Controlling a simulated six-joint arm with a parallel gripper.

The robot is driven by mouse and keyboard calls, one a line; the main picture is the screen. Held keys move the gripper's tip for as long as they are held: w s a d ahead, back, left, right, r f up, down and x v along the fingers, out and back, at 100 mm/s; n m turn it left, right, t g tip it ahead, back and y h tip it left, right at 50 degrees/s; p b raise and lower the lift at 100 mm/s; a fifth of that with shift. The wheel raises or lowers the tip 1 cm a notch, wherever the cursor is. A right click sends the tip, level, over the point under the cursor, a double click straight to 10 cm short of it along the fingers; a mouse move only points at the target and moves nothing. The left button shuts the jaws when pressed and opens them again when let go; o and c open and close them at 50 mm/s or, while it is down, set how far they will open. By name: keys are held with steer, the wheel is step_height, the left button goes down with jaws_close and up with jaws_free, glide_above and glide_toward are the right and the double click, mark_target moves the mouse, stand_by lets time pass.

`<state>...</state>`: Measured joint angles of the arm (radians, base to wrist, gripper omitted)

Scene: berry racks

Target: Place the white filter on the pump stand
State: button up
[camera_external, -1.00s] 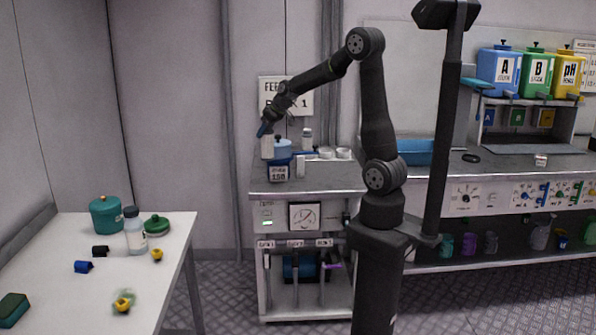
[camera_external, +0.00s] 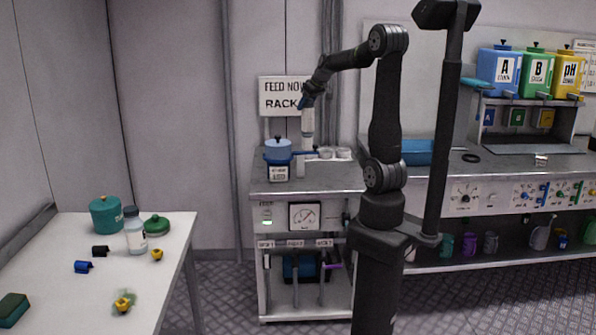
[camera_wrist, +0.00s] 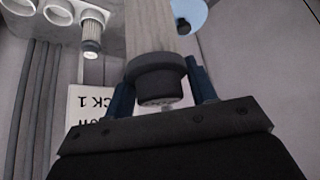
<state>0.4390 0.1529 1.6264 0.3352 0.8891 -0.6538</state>
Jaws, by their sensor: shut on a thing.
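My gripper (camera_external: 305,104) is shut on the pale, white-looking filter (camera_external: 308,122), which hangs upright below it above the back of the bench. In the wrist view the gripper (camera_wrist: 163,95) grips the filter (camera_wrist: 150,30) around its dark cap. A second filter with a dark collar (camera_wrist: 91,42) sits in a white holder (camera_wrist: 104,14), apart from the held one. In the external view the held filter and gripper cover most of that second filter. The pump stand seems to be this white holder, with round white seats (camera_external: 326,153) to the right.
A small white cylinder (camera_external: 300,168) stands in front. A blue tray (camera_external: 418,152) is farther right. The bench front (camera_external: 325,181) is clear.

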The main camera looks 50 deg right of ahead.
steer(key=s+d+m+h, duration=0.1)
steer(key=s+d+m, duration=0.2)
steer(key=s+d, duration=0.75)
steer(key=s+d+m+h, duration=0.2)
steer(key=s+d, duration=0.5)
steer(key=s, duration=0.6)
step_height(320, 180, down, 11)
steer(key=w, duration=0.1)
steer(key=w+a+f, duration=0.4)
steer(key=w+f, duration=0.6)
steer(key=f, duration=0.1)
steer(key=shift+w, duration=0.35)
steer(key=shift+f, duration=0.2)
steer(key=shift+f, duration=0.1)
steer(key=o, duration=1.2)
steer(key=shift+o, duration=0.2)
